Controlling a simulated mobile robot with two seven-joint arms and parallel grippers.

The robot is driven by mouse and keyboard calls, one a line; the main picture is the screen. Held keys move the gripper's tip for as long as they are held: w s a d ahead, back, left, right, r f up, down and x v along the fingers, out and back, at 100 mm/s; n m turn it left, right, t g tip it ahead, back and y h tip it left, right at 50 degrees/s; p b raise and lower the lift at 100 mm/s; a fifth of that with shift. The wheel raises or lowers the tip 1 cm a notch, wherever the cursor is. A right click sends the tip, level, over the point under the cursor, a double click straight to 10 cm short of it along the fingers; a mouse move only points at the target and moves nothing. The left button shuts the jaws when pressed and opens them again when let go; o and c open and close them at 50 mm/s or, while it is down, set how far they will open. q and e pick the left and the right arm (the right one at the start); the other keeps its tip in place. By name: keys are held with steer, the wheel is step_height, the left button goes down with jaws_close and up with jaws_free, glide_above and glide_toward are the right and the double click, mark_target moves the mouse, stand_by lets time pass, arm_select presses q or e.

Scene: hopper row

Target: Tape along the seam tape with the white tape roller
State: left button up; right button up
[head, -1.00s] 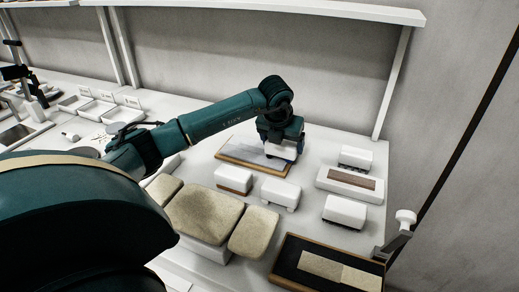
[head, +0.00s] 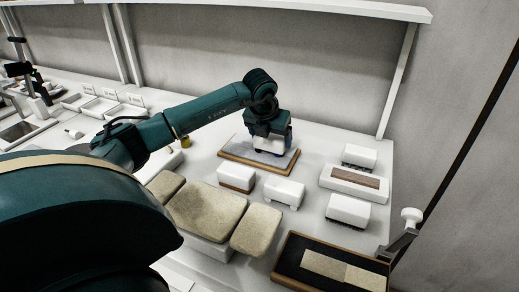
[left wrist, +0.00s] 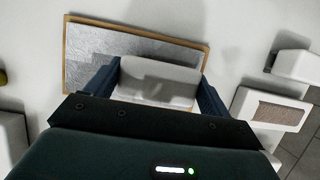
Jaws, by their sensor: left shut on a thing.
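My left gripper (head: 270,146) is shut on a white block-shaped tool (left wrist: 155,82), held between its two blue fingers in the left wrist view. The tool is over a grey board with a wooden frame (head: 233,151), which also shows in the left wrist view (left wrist: 90,55). I cannot tell whether it touches the board. Its underside is hidden, so I cannot confirm that it is the white tape roller. The board has lighter and darker grey areas; no seam tape can be made out for certain. My right gripper is not in view.
Similar white blocks (head: 284,191) and (head: 348,211) stand nearby, with a brown-topped white block (head: 355,182). Beige pads (head: 208,209) lie in front. A dark wood-edged tray (head: 290,262) holds beige strips. A white-headed fixture (head: 411,216) stands at the right table edge.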

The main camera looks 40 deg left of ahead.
arm_select(q)
steer(key=shift+a+f, duration=0.15)
steer(key=shift+f, duration=0.05)
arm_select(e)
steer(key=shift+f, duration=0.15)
